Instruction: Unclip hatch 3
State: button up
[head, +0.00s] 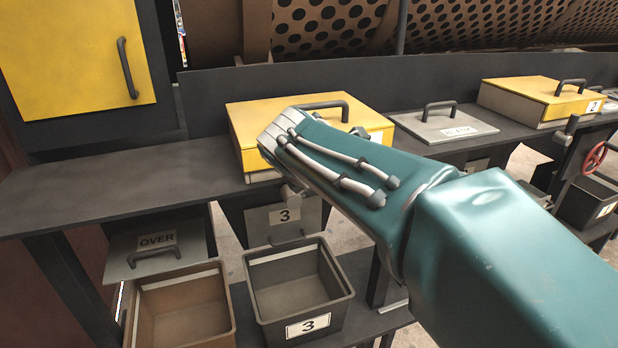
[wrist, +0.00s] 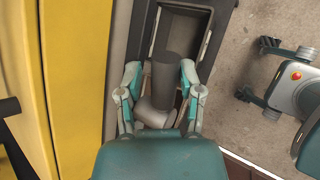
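The yellow hatch (head: 245,115) with a black handle (head: 322,105) sits on the dark ledge in the head view. My arm covers much of its front and any number on it. A plate marked 3 (head: 285,216) and a bin marked 3 (head: 305,295) are below it. A grey clip (head: 290,196) shows partly at the ledge's front edge. In the wrist view, a clip lever with a dark round grip (wrist: 175,62) stands between the fingers of my gripper (wrist: 160,72). The fingers are apart, one on each side of it. Contact cannot be told. My gripper's fingers are hidden in the head view.
A yellow hatch marked 2 (head: 535,98) and a grey lid (head: 440,122) are to the right. A red handwheel (head: 594,158) is at the far right. A brown bin (head: 180,308) stands below the OVER plate (head: 155,245). The perforated drum (head: 480,22) lies behind.

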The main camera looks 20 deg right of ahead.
jog(key=shift+r, duration=0.1)
jog(key=v, duration=1.1)
jog(key=shift+s+a+r, duration=0.2)
jog(key=shift+s+a, duration=0.1)
jog(key=s+f+m+y, duration=0.2)
jog(key=s+f+m, duration=0.5)
jog(key=f+m, duration=0.2)
jog(key=s+f+m+g+y, duration=0.1)
jog(key=s+f+m+y, duration=0.2)
jog(key=s+f+m, duration=0.4)
jog(key=shift+f+m, duration=1.2)
jog(key=shift+m, duration=0.7)
